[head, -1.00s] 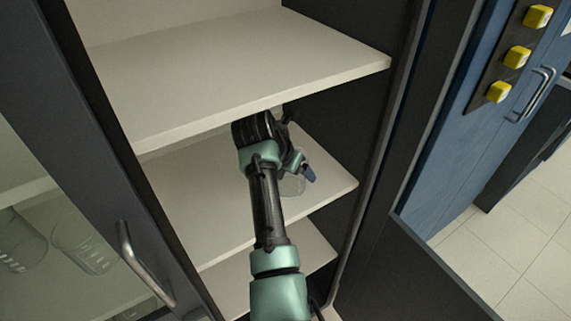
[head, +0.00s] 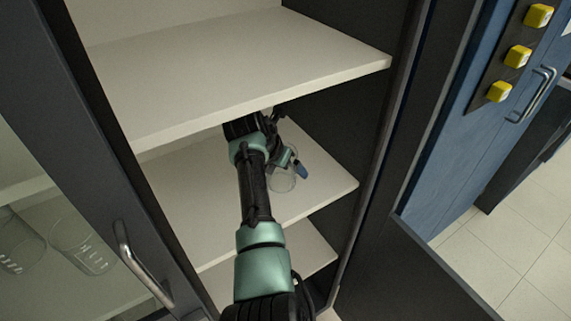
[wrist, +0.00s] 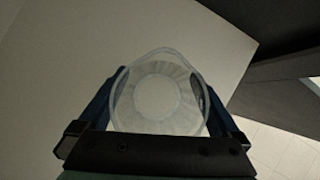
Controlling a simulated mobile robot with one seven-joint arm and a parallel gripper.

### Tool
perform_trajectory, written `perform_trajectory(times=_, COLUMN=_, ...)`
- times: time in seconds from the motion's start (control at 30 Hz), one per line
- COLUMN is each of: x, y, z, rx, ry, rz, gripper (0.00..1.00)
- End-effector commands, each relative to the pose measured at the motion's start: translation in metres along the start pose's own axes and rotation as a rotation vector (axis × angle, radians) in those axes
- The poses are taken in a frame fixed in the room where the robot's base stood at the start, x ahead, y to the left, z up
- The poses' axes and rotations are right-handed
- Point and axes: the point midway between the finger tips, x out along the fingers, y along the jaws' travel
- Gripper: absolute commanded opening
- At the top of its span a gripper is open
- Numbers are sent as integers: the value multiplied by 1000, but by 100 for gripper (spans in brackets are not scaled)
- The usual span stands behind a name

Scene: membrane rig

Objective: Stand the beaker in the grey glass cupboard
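The clear beaker (head: 282,180) is inside the open dark grey cupboard, over its middle shelf (head: 205,205). In the wrist view I look down into the beaker's round mouth (wrist: 158,88). My gripper (wrist: 158,95) has a finger against each side of the beaker and is closed on it. In the head view, the gripper (head: 288,166) is partly hidden by my wrist, and one blue fingertip shows right of the beaker. I cannot tell whether the beaker's base touches the shelf.
An upper shelf (head: 240,70) lies close above my wrist. The middle shelf looks bare around the beaker. A glass-fronted door with a bar handle (head: 140,265) is at left, with glassware (head: 82,246) behind it. A dark door panel (head: 400,270) is at right.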

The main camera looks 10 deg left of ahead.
Motion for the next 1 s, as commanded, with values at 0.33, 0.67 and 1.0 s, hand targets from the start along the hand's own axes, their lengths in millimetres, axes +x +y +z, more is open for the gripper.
perform_trajectory(times=0.33, x=-5, y=0, z=1, rx=0, ry=0, rz=0, gripper=100)
perform_trajectory(times=0.67, x=-39, y=0, z=-12, rx=-1, ry=1, rz=-1, gripper=100)
perform_trajectory(times=1.0, x=-68, y=0, z=-58, rx=-1, ry=1, rz=1, gripper=100)
